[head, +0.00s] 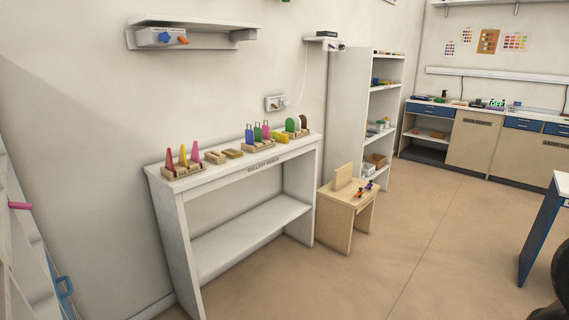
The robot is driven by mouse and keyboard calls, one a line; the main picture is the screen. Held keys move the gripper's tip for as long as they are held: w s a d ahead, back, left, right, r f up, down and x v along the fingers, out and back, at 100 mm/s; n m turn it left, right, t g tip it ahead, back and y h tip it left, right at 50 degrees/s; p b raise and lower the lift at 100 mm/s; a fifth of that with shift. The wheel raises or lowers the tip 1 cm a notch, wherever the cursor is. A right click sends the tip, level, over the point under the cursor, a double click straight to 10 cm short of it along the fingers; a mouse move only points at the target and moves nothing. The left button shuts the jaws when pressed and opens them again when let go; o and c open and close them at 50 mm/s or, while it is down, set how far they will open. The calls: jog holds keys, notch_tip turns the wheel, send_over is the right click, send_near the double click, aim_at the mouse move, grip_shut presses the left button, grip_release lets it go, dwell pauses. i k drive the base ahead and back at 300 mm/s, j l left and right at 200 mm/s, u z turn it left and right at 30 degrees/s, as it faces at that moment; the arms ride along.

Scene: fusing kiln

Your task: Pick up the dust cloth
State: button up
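I cannot pick out a dust cloth for certain in the head view; the small things on the far counter and shelves are too small to tell. My gripper is not in view, so its state and anything in it do not show.
A white bench (250,167) along the wall bears colored pieces in wooden racks. A small wooden table (345,203) stands beside a white shelf unit (346,110). A counter (474,138) runs along the back right. A blue-legged table (541,220) stands at right. The middle floor is clear.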

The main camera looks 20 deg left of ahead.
aim_at(233, 154)
jog(key=i+l+u, duration=0.25)
jog(key=i+u, duration=0.15)
jog(key=i+l+u, duration=0.65)
jog(key=l+u, duration=0.2)
jog(key=i+l+u, duration=0.2)
jog(key=l+u, duration=0.25)
jog(key=i+l+z, duration=0.3)
jog(key=i, duration=0.8)
jog(key=i+z, duration=0.25)
jog(key=i, duration=0.85)
